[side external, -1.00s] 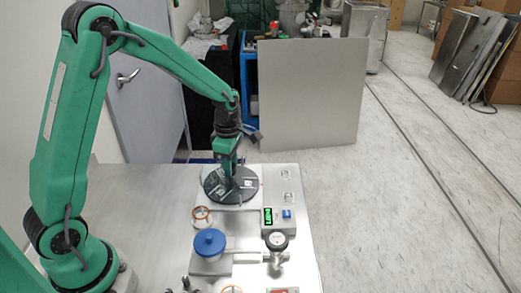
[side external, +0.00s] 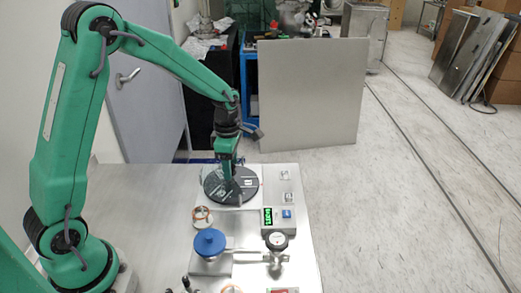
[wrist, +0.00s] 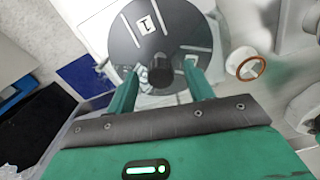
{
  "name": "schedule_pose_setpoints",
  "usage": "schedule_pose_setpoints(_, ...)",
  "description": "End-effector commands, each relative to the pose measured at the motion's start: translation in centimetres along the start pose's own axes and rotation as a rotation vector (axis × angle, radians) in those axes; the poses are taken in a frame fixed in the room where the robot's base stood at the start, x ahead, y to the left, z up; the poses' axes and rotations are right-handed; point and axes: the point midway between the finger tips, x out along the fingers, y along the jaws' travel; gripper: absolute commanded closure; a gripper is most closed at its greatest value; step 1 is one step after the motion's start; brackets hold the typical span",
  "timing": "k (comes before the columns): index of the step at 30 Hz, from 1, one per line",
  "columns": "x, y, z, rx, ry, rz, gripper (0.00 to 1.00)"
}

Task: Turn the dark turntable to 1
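The dark turntable (side external: 213,190) is a round disc near the back of the steel bench. It fills the top of the wrist view (wrist: 122,42). A white label reading 1 (wrist: 147,25) lies on its upper left part, with other pale marks on the right. A dark round knob (wrist: 160,72) stands near the disc's lower edge in the wrist view. My gripper (wrist: 161,78) is open, with one finger on each side of the knob and visible gaps between. In the side external view my gripper (side external: 228,175) is over the disc and hides part of it.
A blue-capped fitting (side external: 209,243), an orange-ringed flange (side external: 202,216) and a round gauge (side external: 276,240) lie in front. The bench's left part is clear.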

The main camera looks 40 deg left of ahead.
Motion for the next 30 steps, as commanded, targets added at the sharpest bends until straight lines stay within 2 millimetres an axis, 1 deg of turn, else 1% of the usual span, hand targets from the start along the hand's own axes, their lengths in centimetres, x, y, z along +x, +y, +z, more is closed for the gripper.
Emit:
schedule_pose_setpoints(6,0.1,0.0,0.0,0.001,0.0,0.0,0.48)
schedule_pose_setpoints(11,-0.4,0.0,0.0,0.002,0.0,0.001,0.48)
schedule_pose_setpoints(17,-2.3,0.1,0.1,0.002,-0.002,0.004,0.48)
schedule_pose_setpoints(24,-5.5,0.1,0.0,0.001,-0.002,0.003,0.48)
schedule_pose_setpoints(30,-7.3,0.0,0.0,0.001,-0.001,0.002,0.48)
